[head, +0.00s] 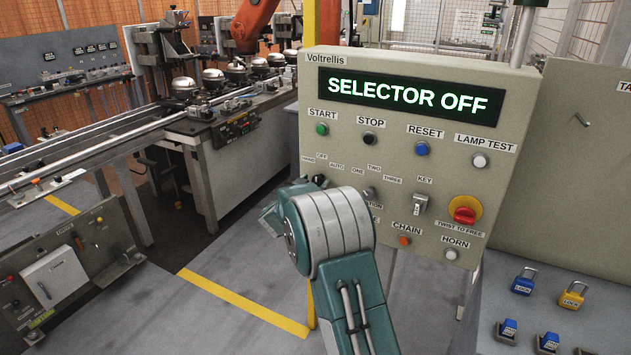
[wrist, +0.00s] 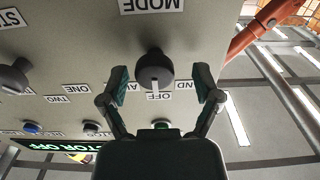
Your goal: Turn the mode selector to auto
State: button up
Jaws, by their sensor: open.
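The mode selector is a black knob with a white pointer line (wrist: 155,72). In the wrist view, which shows the panel upside down, the pointer is at OFF, between AUTO on the left and HAND on the right, both labels partly covered. In the head view the knob (head: 320,180) shows just above my arm. My gripper (wrist: 162,84) is open, with one finger on each side of the knob in the picture and a gap to each. Whether the fingertips reach the knob's depth is unclear. My arm's wrist hides most of the gripper in the head view.
The control panel's display (head: 411,96) reads SELECTOR OFF. A second selector (head: 369,193), a key switch (head: 419,203) and a red emergency stop (head: 464,212) sit to the right. START (head: 321,129) and STOP (head: 369,138) buttons are above. Padlocks (head: 524,281) lie at lower right.

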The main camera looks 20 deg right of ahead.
jog(key=shift+w+d, duration=0.15)
jog(key=shift+d, duration=0.4)
jog(key=shift+c, duration=0.3)
jog(key=shift+a, duration=0.1)
grip_shut()
jog(key=m, duration=0.8)
jog(key=shift+f+m, duration=0.1)
jog(key=shift+m, duration=0.2)
